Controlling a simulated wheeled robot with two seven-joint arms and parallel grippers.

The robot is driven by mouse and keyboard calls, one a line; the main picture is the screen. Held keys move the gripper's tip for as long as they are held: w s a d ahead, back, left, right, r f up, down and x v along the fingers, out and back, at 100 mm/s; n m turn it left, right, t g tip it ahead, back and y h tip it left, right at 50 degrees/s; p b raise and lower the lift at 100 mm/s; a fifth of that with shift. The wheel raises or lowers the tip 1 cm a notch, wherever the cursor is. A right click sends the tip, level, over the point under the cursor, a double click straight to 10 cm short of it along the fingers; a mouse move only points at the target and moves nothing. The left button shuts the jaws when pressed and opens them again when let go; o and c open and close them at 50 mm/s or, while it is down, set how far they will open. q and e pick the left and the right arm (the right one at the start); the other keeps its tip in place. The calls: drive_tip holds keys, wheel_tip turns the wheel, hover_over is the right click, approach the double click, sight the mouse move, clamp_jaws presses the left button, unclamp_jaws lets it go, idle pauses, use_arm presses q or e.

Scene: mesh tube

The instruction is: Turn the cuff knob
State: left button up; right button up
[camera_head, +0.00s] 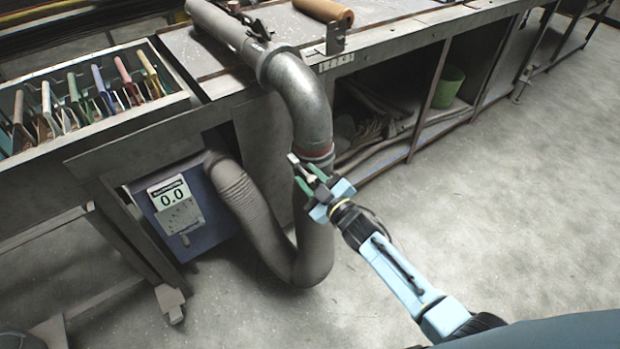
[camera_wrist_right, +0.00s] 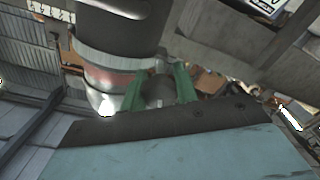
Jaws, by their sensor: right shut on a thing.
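The cuff (camera_head: 317,153), a metal band with a red stripe, sits where the grey metal elbow pipe (camera_head: 300,88) meets the flexible hose (camera_head: 314,245). In the right wrist view the cuff (camera_wrist_right: 105,76) shows its pale and red bands. My right gripper (camera_head: 303,172) is at the cuff's side, its green fingers on either side of the small, dark, round knob (camera_wrist_right: 158,92). In the right wrist view the gripper (camera_wrist_right: 160,88) is shut on this knob. In the head view the knob is mostly hidden by the fingers. My left gripper is not in view.
The hose bends in a U to a blue box (camera_head: 180,211) whose display reads 0.0. A bench (camera_head: 225,80) with shelves stands behind. A tray (camera_head: 100,128) of coloured-handled tools is at the left. The floor (camera_head: 510,200) at the right is clear.

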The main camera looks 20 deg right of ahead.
drive_tip(key=n, duration=0.2)
drive_tip(key=shift+n, duration=0.4)
drive_tip(key=n+b, duration=0.1)
drive_tip(key=n, duration=0.2)
drive_tip(key=shift+n, duration=0.4)
drive_tip(key=shift+n+b, duration=0.4)
drive_tip(key=shift+n, duration=0.3)
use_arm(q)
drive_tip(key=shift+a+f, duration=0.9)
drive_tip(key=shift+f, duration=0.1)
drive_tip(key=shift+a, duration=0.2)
use_arm(e)
drive_tip(key=shift+n, duration=0.3)
drive_tip(key=o, duration=0.7)
